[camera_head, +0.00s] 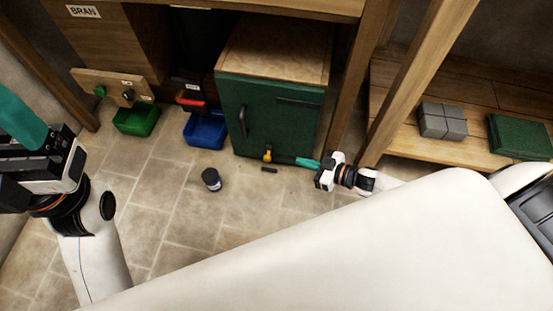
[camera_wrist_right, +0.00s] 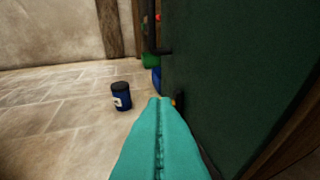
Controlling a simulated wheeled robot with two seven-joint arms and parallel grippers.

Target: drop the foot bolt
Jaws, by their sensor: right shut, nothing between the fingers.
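The foot bolt (camera_head: 267,154) is a small yellow and dark fitting low on the front of the green cabinet door (camera_head: 265,125). A short dark plate (camera_head: 269,170) lies on the floor just below it. My right gripper (camera_head: 298,160) has its teal fingers pressed together, pointing left along the foot of the door, a little right of the bolt. My left gripper (camera_head: 18,118) is at the left edge, partly cut off.
A dark blue jar (camera_head: 211,180) stands on the floor left of the cabinet. A blue bin (camera_head: 206,131) and a green bin (camera_head: 137,121) stand behind it. A wooden post (camera_head: 409,75) rises right of the cabinet.

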